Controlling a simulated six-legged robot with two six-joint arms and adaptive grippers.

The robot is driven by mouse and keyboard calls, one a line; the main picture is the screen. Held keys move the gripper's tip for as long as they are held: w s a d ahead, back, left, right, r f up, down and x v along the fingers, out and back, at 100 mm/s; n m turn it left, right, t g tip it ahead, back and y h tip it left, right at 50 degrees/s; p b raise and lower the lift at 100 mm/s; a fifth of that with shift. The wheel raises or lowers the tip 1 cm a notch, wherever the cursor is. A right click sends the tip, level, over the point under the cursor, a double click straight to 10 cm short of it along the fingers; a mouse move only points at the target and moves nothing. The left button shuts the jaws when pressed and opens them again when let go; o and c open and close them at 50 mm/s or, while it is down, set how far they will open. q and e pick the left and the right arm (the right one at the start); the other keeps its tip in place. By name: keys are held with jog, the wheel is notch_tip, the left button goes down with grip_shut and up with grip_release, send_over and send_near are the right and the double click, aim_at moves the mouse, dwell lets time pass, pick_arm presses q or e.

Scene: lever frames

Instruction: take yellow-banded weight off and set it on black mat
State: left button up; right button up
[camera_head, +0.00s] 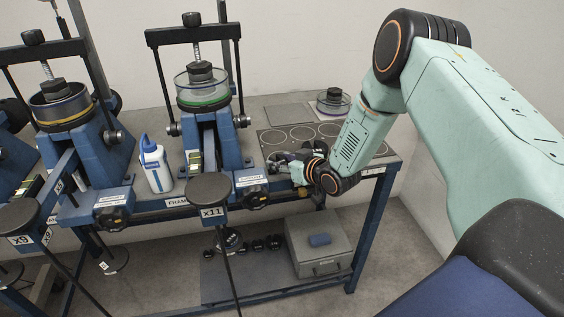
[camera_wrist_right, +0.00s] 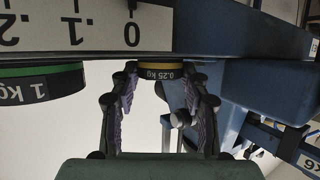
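The yellow-banded weight (camera_wrist_right: 161,72), marked 0.25 kg, is dark and round and sits close under the white scale bar in the right wrist view. My right gripper (camera_wrist_right: 164,78) has a finger at each side of it, with the tips against its rim and no clear gap. In the head view my right gripper (camera_head: 287,166) is low at the bench's front edge, and the weight cannot be made out there. The black mat (camera_head: 270,144), with pale circle outlines, lies on the bench just behind the gripper. My left gripper is not in view.
A green-banded 1 kg weight (camera_wrist_right: 40,83) hangs left of my fingers. A clear dish (camera_head: 333,103) and a grey plate (camera_head: 288,115) lie behind the mat. A white-and-blue bottle (camera_head: 156,167) and blue lever frames (camera_head: 207,140) stand to the left. The mat's circles look mostly empty.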

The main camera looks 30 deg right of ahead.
jog(key=o, duration=0.4)
jog(key=shift+s, duration=0.1)
jog(key=shift+o, duration=0.4)
jog(key=v, duration=1.2)
jog(key=shift+f, duration=0.15)
